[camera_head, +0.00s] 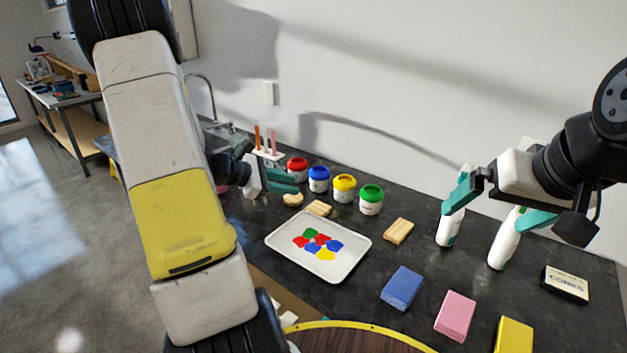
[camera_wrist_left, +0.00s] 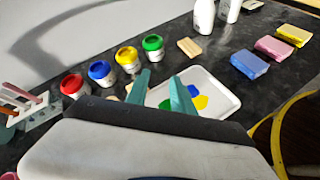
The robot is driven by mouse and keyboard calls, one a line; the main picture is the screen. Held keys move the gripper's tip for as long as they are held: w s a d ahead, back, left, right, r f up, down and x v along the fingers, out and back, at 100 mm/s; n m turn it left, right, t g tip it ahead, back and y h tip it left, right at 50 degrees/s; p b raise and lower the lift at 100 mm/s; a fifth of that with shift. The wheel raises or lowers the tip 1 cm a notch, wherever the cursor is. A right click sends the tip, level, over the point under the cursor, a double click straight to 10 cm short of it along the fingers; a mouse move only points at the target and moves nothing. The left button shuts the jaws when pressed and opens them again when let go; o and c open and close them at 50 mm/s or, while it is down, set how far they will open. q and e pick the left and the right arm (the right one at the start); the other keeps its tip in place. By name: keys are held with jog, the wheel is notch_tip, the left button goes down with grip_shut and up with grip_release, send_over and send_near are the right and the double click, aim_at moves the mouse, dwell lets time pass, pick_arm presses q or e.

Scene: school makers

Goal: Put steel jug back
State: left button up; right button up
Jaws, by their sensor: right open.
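I cannot make out a steel jug in either view. My left gripper (camera_head: 283,181) is over the dark worktop, near the paint jars and a small wooden block. In the left wrist view its two teal fingers (camera_wrist_left: 163,92) stand apart with nothing held between them. My right gripper (camera_head: 500,206) is open at the right of the head view, with its teal fingers wide apart. One white bottle (camera_head: 450,228) stands partly behind its left finger. Another white bottle (camera_head: 503,243) stands near its right finger, which covers part of it.
A white tray (camera_head: 281,238) with coloured paint patches lies mid-worktop. Red (camera_head: 297,169), blue (camera_head: 319,180), yellow (camera_head: 344,189) and green (camera_head: 371,200) jars stand behind it. Blue (camera_head: 402,288), pink (camera_head: 455,316) and yellow (camera_head: 514,336) blocks lie in front. A wall closes the back.

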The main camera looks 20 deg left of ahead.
pick_arm(q)
jog(key=s+d+r+m+g+y, duration=0.2)
jog(key=s+d+r+m+g, duration=0.3)
jog(key=s+d+r+m, duration=0.7)
jog(key=s+r+m+t+y, duration=0.2)
jog(key=s+r+m+y, duration=0.2)
jog(key=s+m, duration=0.6)
jog(key=shift+s+d+m+y, duration=0.3)
jog(key=shift+s+d, duration=0.05)
jog(key=shift+s, duration=0.2)
